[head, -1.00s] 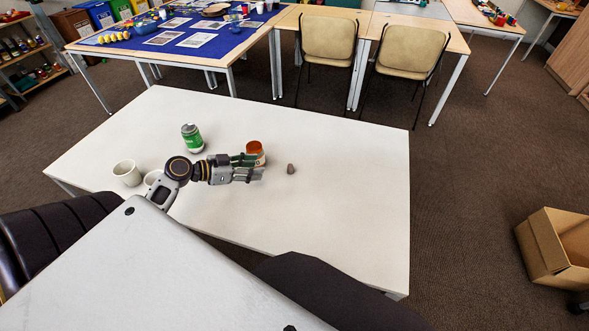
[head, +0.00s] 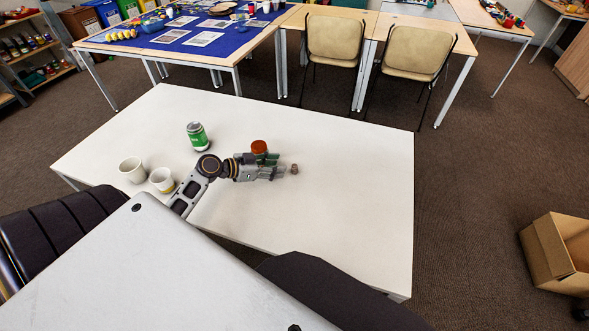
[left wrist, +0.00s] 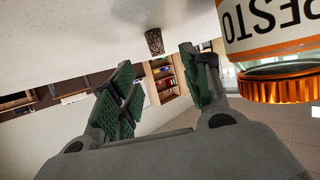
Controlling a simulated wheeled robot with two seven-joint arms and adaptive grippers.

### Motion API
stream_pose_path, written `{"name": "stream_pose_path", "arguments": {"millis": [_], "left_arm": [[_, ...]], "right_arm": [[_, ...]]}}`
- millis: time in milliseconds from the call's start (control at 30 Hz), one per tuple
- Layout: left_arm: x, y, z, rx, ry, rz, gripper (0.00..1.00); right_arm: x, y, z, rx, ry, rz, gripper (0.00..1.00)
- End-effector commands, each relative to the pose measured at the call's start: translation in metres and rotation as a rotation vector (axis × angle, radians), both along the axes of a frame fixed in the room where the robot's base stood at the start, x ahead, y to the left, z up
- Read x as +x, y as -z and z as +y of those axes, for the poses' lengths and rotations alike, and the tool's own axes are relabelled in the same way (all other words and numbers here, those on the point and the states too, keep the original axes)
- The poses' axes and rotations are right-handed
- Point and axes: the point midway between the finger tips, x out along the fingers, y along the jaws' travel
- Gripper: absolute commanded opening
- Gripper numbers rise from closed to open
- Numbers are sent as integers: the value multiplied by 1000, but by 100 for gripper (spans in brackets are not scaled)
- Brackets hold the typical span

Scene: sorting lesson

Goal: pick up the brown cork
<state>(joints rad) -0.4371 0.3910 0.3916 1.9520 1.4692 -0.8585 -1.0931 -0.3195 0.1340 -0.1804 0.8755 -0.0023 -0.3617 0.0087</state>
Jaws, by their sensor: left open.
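The small brown cork (head: 294,169) stands on the white table (head: 340,200), just beyond my left gripper's fingertips. My left gripper (head: 278,172) is low over the table and points right toward the cork. In the left wrist view the speckled cork (left wrist: 154,42) shows upside down, ahead of the open left gripper (left wrist: 160,82) and roughly between its green-padded fingers. The fingers look empty. In the head view the fingertips come close to the cork; whether they touch it is hard to tell. My right gripper is not in view.
A pesto jar with an orange lid (head: 259,146) stands right behind the left gripper, and looms close beside a finger in the left wrist view (left wrist: 275,50). The table's right side is clear.

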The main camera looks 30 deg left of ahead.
Motion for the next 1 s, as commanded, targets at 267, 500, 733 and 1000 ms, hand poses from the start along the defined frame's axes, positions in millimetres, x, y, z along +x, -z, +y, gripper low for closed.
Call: {"name": "stream_pose_path", "arguments": {"millis": [267,500,733,1000], "left_arm": [[14,6,-9,0,1,0,47],[14,7,-9,1,0,0,47],[16,8,-10,0,0,-1,47],[31,18,-20,0,0,-2,47]], "right_arm": [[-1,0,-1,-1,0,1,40],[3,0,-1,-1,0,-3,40],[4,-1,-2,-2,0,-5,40],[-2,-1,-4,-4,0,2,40]]}}
